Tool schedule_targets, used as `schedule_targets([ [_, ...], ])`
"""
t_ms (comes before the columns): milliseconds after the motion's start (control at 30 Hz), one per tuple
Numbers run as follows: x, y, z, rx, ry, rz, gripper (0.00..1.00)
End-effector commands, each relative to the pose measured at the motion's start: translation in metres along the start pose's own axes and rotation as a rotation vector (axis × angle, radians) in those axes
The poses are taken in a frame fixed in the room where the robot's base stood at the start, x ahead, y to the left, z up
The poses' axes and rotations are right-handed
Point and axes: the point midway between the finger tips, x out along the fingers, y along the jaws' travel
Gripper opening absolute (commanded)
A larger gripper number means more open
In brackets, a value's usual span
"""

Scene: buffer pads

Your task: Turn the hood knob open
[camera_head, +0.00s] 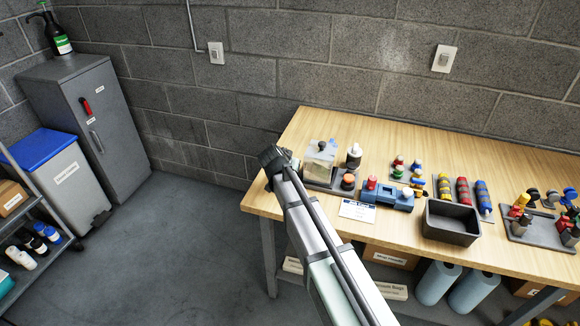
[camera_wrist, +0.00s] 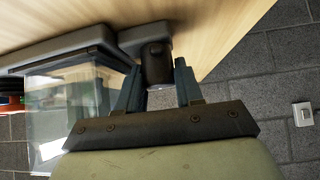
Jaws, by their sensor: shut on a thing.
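The clear hood (camera_head: 320,160) stands on a grey base (camera_head: 318,183) at the table's left end. It also shows in the wrist view (camera_wrist: 80,100) at the left. The dark, roughly cylindrical knob (camera_wrist: 155,53) sits beside the hood on a grey mount (camera_wrist: 146,34). My gripper (camera_wrist: 155,75) has one finger on each side of the knob and is shut on it. In the head view my gripper (camera_head: 284,160) is at the hood's left side, where the arm hides the knob. I cannot tell the knob's turn angle.
A white-and-black bottle (camera_head: 354,156) and an orange-topped jar (camera_head: 348,181) stand close right of the hood. A blue fixture (camera_head: 388,195), a dark bin (camera_head: 452,222) and a tray of knobs (camera_head: 540,228) lie farther right. The floor left of the table is clear.

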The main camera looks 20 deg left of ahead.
Motion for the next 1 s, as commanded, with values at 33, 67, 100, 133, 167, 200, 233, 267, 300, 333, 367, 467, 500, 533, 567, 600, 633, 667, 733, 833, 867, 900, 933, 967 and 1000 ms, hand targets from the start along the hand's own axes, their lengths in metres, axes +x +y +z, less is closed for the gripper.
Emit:
schedule_targets([
  [33, 0.0, 0.0018, 0.0006, -0.017, -0.001, -0.018, 0.05],
  [67, 0.0001, 0.0018, 0.0005, -0.028, -0.001, -0.027, 0.05],
  [100, 0.0001, 0.0014, 0.0005, -0.039, -0.001, -0.039, 0.05],
  [133, 0.0002, 0.0011, 0.0003, -0.045, 0.0, -0.046, 0.05],
  [167, 0.0002, 0.0008, 0.0002, -0.051, 0.001, -0.051, 0.05],
  [200, 0.0002, 0.0006, 0.0001, -0.057, 0.001, -0.056, 0.05],
  [233, 0.0002, 0.0004, 0.0001, -0.06, 0.001, -0.058, 0.05],
  [267, 0.0003, 0.0003, 0.0001, -0.061, 0.001, -0.06, 0.05],
  [300, 0.0003, 0.0001, 0.0, -0.062, 0.001, -0.061, 0.05],
  [333, 0.0003, 0.0001, 0.0, -0.063, 0.001, -0.061, 0.05],
  [367, 0.0004, 0.0, 0.0, -0.063, 0.001, -0.061, 0.05],
  [467, 0.0004, 0.0, -0.0001, -0.062, 0.001, -0.061, 0.05],
  [500, 0.0004, 0.0, -0.0001, -0.062, 0.001, -0.06, 0.05],
  [533, 0.0004, 0.0, -0.0002, -0.062, 0.001, -0.06, 0.05],
  [567, 0.0004, 0.0, -0.0002, -0.062, 0.001, -0.06, 0.39],
  [600, 0.0004, 0.0, -0.0002, -0.062, 0.001, -0.06, 0.42],
  [633, 0.0004, 0.0, -0.0002, -0.062, 0.001, -0.06, 0.45],
  [667, 0.0004, 0.0, -0.0002, -0.062, 0.001, -0.06, 0.48],
  [733, 0.0003, 0.0, -0.0002, -0.061, 0.001, -0.06, 0.55],
  [833, 0.0002, 0.0, -0.0001, -0.061, 0.001, -0.06, 0.58],
  [867, 0.0002, 0.0, -0.0001, -0.061, 0.001, -0.06, 0.58],
  [900, 0.0001, -0.0001, -0.0001, -0.061, 0.001, -0.06, 0.58],
  [933, 0.0001, -0.0001, -0.0001, -0.061, 0.001, -0.06, 0.58],
  [967, 0.0001, -0.0001, -0.0001, -0.061, 0.001, -0.06, 0.58],
  [1000, -0.0003, 0.0, -0.0001, -0.061, 0.001, -0.06, 0.58],
])
